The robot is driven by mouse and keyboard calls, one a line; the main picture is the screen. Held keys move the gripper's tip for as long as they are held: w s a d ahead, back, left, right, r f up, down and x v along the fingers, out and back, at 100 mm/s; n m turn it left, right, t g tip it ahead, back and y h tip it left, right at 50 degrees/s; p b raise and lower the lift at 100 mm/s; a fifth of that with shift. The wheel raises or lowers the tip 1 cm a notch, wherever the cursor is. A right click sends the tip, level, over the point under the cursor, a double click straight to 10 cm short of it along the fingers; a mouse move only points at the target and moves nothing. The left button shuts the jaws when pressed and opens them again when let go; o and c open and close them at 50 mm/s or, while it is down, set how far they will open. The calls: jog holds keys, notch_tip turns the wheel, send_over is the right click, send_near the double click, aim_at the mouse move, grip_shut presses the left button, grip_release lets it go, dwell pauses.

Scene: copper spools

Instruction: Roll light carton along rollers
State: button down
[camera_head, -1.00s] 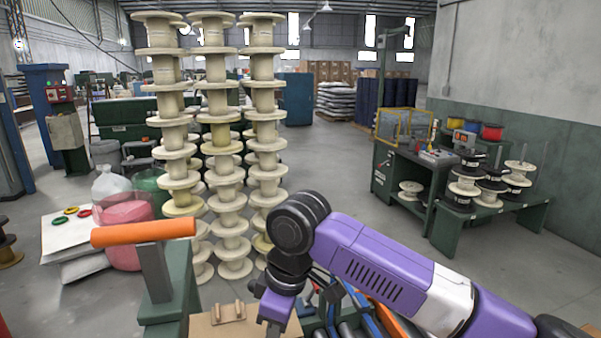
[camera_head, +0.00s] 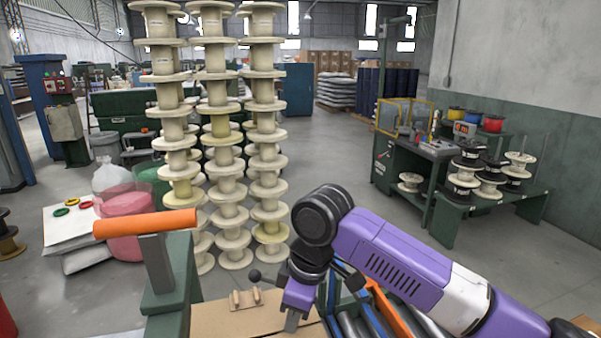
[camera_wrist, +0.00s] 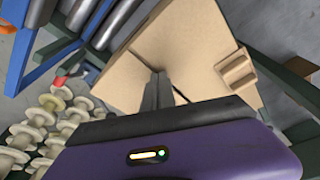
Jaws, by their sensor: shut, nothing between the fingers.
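A light brown carton (camera_head: 215,322) lies at the bottom of the head view, partly cut off by the frame edge. It also shows in the wrist view (camera_wrist: 195,45), with a small wooden handle piece (camera_wrist: 236,70) on its surface. Metal rollers (camera_head: 348,325) run beside the carton on the right in the head view; they show at the top left of the wrist view (camera_wrist: 118,20). My gripper (camera_head: 292,322) is shut and empty over the carton's right part. In the wrist view its fingers (camera_wrist: 158,82) are together against or just above the carton; contact is unclear.
An orange bar on a green post (camera_head: 145,223) stands left of the carton. Tall stacks of pale spools (camera_head: 215,130) rise behind. A blue rail and an orange rail (camera_head: 385,308) flank the rollers. A green bench with spools (camera_head: 490,190) stands right; floor between is clear.

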jog(key=w+d, duration=0.1)
jog(key=d, duration=0.5)
jog(key=shift+w+d+f+p, duration=0.35)
jog(key=shift+d+f+p, duration=0.05)
jog(key=shift+f+p, duration=0.05)
dwell(0.5)
jog(key=a+p+v, duration=0.1)
jog(key=p+v, duration=0.6)
jog(key=v, duration=0.1)
jog(key=shift+w+a+r, duration=0.3)
jog(key=shift+a+r, duration=0.05)
jog(key=shift+a, duration=0.05)
